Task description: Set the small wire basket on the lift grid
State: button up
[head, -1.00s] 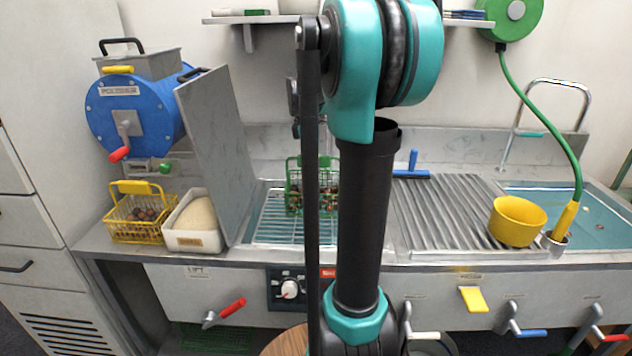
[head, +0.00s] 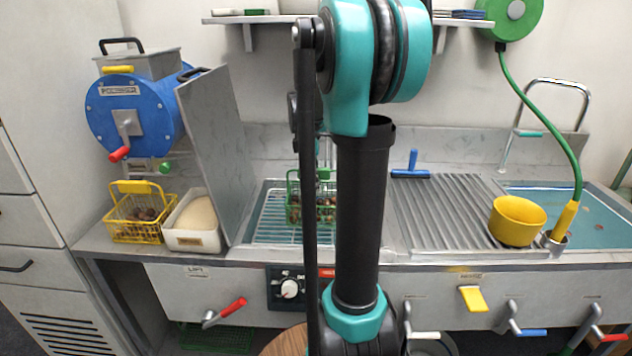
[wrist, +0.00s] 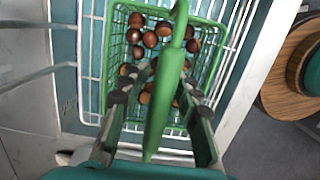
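The small green wire basket (head: 294,208) holds several brown chestnuts and is upright over the lift grid (head: 268,222), a pale wire rack in the left sink bay. Whether its base touches the grid cannot be made out; my arm hides part of the basket in the head view. In the wrist view the basket (wrist: 216,70) is below my gripper (wrist: 170,75). The fingers are drawn in on both sides of its green handle (wrist: 163,105) and look shut on it. The grid wires (wrist: 93,50) show around the basket.
A yellow wire basket of chestnuts (head: 162,231) and a white tub (head: 212,240) stand left of an upright grey panel (head: 215,140). A ribbed drainboard (head: 440,215) with a yellow bowl (head: 518,232) lies right. A wooden round top (wrist: 290,75) is beside the counter.

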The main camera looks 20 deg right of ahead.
jog(key=r, duration=0.4)
jog(key=a+r, duration=0.1)
jog(key=r, duration=0.7)
jog(key=shift+w+a, duration=0.3)
jog(key=shift+a, duration=0.05)
dwell(1.0)
